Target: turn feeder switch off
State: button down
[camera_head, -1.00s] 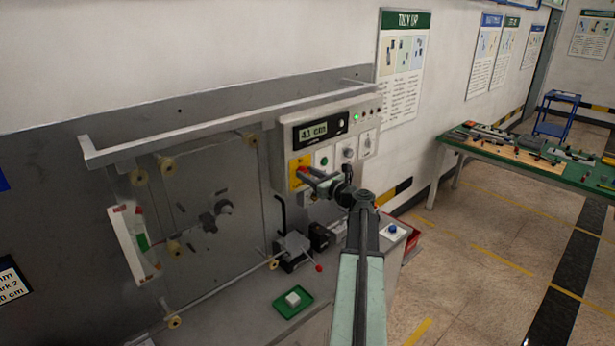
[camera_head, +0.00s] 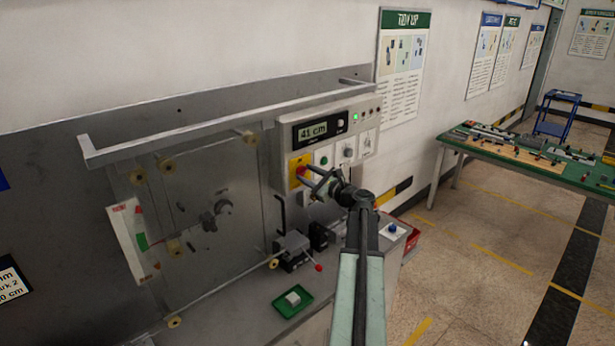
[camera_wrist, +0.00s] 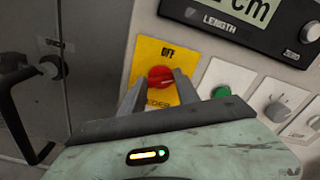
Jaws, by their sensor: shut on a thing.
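The feeder switch is a red rotary knob (camera_wrist: 161,77) on a yellow plate (camera_wrist: 146,52) marked "OFF" at the top, in the wrist view. In the head view the red knob (camera_head: 301,171) is at the left end of the grey control panel (camera_head: 283,150). My gripper (camera_wrist: 160,88) is at the knob, with one finger on each side of it, shut on it. The lower part of the plate's lettering is partly hidden by the fingers. The knob's exact pointing direction is hard to tell.
A display (camera_head: 313,130) reads 41 cm above the switch. A green button (camera_wrist: 221,92) and a grey knob (camera_wrist: 277,110) sit close to the right.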

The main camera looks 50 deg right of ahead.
jog(key=n, duration=0.6)
jog(key=shift+w, duration=0.1)
jog(key=n, duration=0.5)
jog(key=shift+a+f+n, duration=0.1)
jog(key=shift+n, duration=0.3)
dwell(0.3)
jog(key=c, duration=0.9)
grip_release()
jog(key=shift+w+f, duration=0.1)
jog(key=shift+s, duration=0.2)
